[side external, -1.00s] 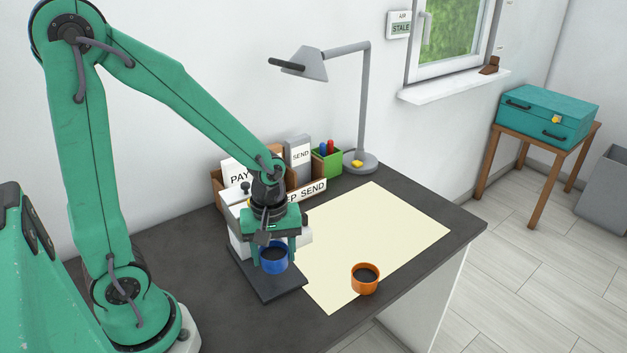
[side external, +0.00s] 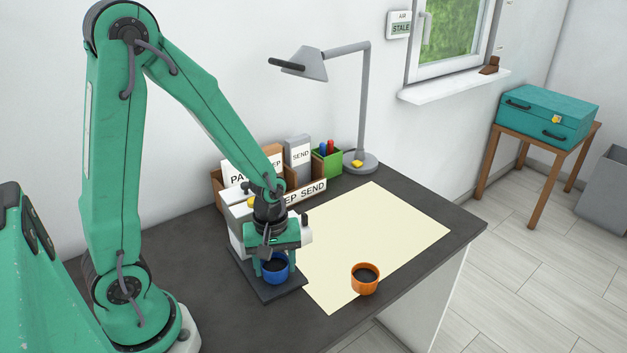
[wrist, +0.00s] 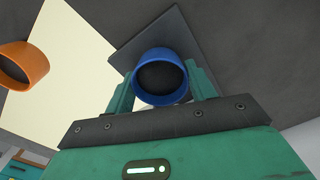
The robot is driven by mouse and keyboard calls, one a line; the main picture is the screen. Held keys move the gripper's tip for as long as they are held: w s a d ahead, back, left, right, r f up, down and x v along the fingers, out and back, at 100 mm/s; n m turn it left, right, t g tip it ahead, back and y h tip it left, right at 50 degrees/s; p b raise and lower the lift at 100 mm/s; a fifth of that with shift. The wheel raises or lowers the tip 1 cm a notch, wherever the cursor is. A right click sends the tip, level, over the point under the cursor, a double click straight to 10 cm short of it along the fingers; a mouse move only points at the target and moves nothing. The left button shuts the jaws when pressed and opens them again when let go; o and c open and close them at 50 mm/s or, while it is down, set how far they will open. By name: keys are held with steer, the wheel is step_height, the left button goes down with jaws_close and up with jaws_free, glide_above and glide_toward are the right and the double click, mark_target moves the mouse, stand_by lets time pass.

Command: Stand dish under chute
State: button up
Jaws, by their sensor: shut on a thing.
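A blue dish (side external: 275,270) with a dark inside is between the fingers of my gripper (side external: 273,262), which is shut on it. The dish is upright, over or on the dark base plate (side external: 281,291) of a white machine (side external: 238,232); the side view does not settle whether it touches the plate. The wrist view shows the blue dish (wrist: 160,73) between both fingers, with the dark plate (wrist: 178,28) behind it. My gripper hides most of the machine, and I cannot make out the chute.
An orange dish (side external: 365,279) stands on the cream sheet (side external: 383,232), right of the machine. Behind are a letter rack (side external: 312,190), a green pen box (side external: 327,160) and a grey lamp (side external: 361,110). The desk's front edge is close to the orange dish.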

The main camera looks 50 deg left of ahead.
steer(key=shift+f, duration=0.15)
steer(key=o, duration=1)
step_height(320, 180, up, 12)
stand_by(0.7)
stand_by(0.5)
step_height(320, 180, up, 9)
steer(key=m+t, duration=0.5)
steer(key=m, duration=0.5)
glide_above(274, 262)
steer(key=s+d, duration=0.1)
steer(key=s, duration=0.3)
steer(key=shift+s+d+r+m+t, duration=0.15)
steer(key=shift+s+r+m, duration=0.25)
steer(key=shift+m, duration=0.3)
steer(key=shift+s+d+r+m+t, duration=0.15)
steer(key=shift+s+r+m, duration=0.25)
steer(key=shift+m, duration=0.3)
